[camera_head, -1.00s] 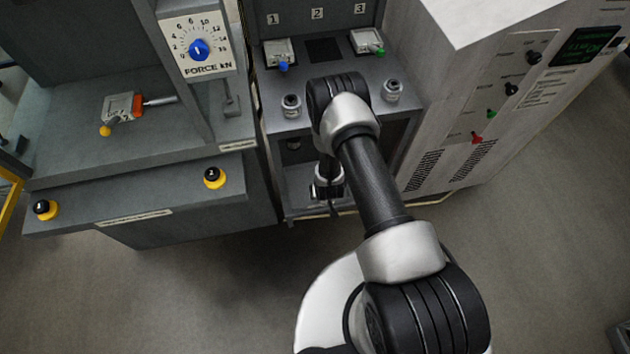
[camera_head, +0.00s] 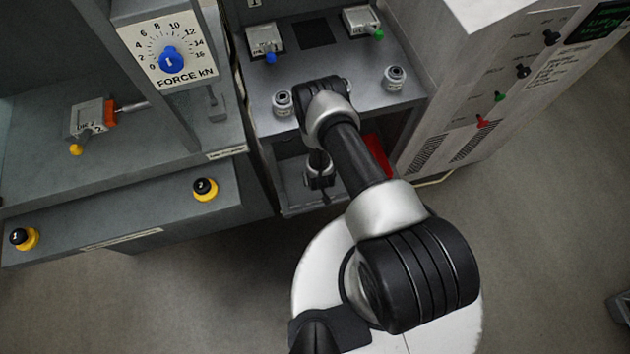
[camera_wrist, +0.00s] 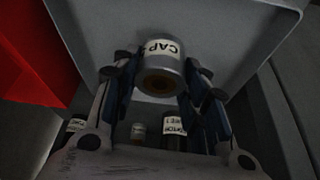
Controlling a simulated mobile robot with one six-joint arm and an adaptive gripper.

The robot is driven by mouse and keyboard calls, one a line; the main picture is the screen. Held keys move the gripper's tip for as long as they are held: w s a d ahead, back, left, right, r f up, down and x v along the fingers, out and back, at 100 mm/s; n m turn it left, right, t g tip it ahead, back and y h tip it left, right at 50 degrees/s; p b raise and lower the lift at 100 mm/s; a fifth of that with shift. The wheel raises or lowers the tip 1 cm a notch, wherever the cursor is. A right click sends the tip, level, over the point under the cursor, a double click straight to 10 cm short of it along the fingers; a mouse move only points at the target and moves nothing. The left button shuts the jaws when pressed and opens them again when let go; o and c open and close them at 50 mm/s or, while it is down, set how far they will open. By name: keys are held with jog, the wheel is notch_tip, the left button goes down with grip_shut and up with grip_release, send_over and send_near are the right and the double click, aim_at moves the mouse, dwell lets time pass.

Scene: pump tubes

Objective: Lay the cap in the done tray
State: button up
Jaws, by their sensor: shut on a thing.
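My gripper (camera_wrist: 158,80) is shut on the cap (camera_wrist: 160,68), a short metal cylinder with a white band reading "CAP" and a brownish opening facing the wrist camera. The cap is held between both fingers. Behind it in the wrist view is a grey tray-like surface (camera_wrist: 235,50) with a pale rim. No label shows on it, so I cannot tell whether it is the done tray. In the head view my gripper (camera_head: 321,178) is in the open lower bay of the middle bench; the cap is hidden there.
A red panel or bin (camera_wrist: 35,60) stands left of the grey surface; red also shows in the bay (camera_head: 377,156). Several labelled cylinders, one brownish (camera_wrist: 138,131), show beneath the gripper.

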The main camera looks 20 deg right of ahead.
jog(key=shift+f+b, duration=0.55)
jog(key=shift+f, duration=1.1)
jog(key=shift+f, duration=0.15)
jog(key=o, duration=1.2)
jog(key=shift+o, duration=0.2)
jog(key=p+v, duration=0.4)
jog(key=v, duration=0.8)
jog(key=shift+p, duration=0.3)
